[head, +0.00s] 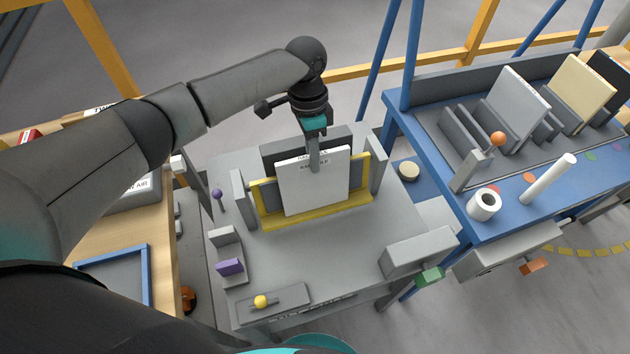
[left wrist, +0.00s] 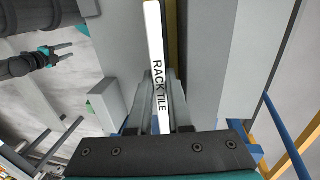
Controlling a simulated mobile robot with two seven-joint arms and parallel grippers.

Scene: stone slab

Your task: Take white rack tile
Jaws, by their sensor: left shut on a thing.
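The white rack tile (head: 313,186) stands upright at the yellow holder (head: 262,195) on the grey stone slab table. Its top edge carries dark lettering. My left gripper (head: 314,160) comes down from above and is shut on the tile's top edge. In the left wrist view the tile's edge (left wrist: 156,45), lettered "RACK TILE", runs between the fingers of my left gripper (left wrist: 164,105). The tile's lower edge is close to the yellow base; I cannot tell whether they touch. My right gripper (left wrist: 65,51) shows small in the left wrist view, with its fingers apart and empty.
Grey uprights (head: 244,200) flank the holder. A blue bench (head: 525,215) at the right bears a rack with a light grey tile (head: 518,100) and a cream tile (head: 578,92), plus a white roll (head: 484,205). A blue-edged tray (head: 148,275) lies at the left.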

